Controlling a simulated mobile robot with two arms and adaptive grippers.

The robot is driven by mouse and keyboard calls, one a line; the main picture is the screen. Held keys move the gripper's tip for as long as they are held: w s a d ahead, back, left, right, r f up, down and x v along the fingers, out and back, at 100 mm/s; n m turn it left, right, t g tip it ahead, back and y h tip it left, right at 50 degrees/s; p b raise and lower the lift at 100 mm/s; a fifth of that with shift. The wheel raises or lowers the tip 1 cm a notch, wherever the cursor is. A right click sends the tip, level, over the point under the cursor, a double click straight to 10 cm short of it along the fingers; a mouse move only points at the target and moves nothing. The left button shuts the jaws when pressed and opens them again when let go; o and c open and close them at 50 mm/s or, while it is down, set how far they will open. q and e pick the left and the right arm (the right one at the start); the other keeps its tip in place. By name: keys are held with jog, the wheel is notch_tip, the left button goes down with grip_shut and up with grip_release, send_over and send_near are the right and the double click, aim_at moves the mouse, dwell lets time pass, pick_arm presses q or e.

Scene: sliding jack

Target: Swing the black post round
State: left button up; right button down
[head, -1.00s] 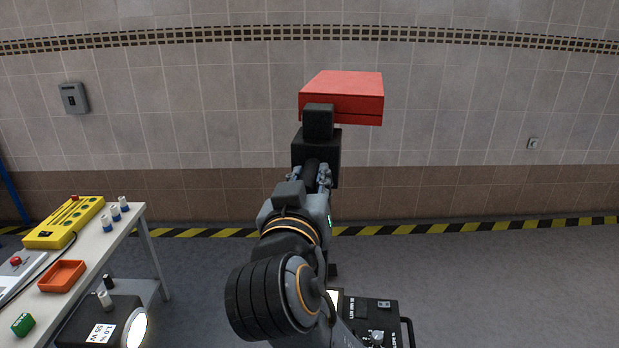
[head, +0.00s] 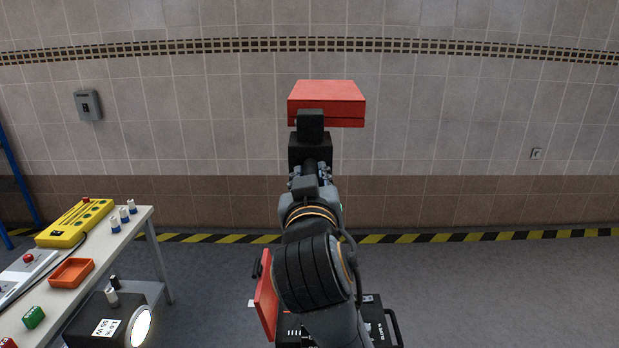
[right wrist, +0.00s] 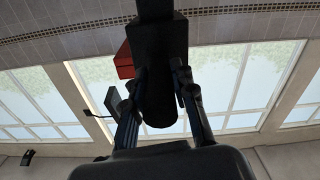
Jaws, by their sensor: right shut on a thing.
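The black post (head: 310,150) stands up in the middle of the head view, with a smaller black block at its upper front and a red box-like part (head: 326,103) behind its top. My right gripper (head: 311,180) is shut on the round black lower piece of the post. In the right wrist view the two fingers (right wrist: 160,85) sit on either side of this dark cylinder (right wrist: 158,106), and a bit of the red part (right wrist: 123,62) shows behind it. My forearm hides what is below the post. My left gripper is not in view.
A white table (head: 140,222) at left bears a yellow control box (head: 75,222), an orange tray (head: 72,272) and small bottles. A lamp (head: 110,320) is below it. A black case with a red panel (head: 267,300) is low beside my arm. Floor at right is clear.

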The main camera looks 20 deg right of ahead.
jog(key=c, duration=1.4)
grip_release()
jog(key=o, duration=0.3)
jog(key=shift+w, duration=0.1)
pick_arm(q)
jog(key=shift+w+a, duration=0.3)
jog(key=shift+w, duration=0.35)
pick_arm(e)
jog(key=v, duration=0.7)
jog(key=shift+s, duration=0.2)
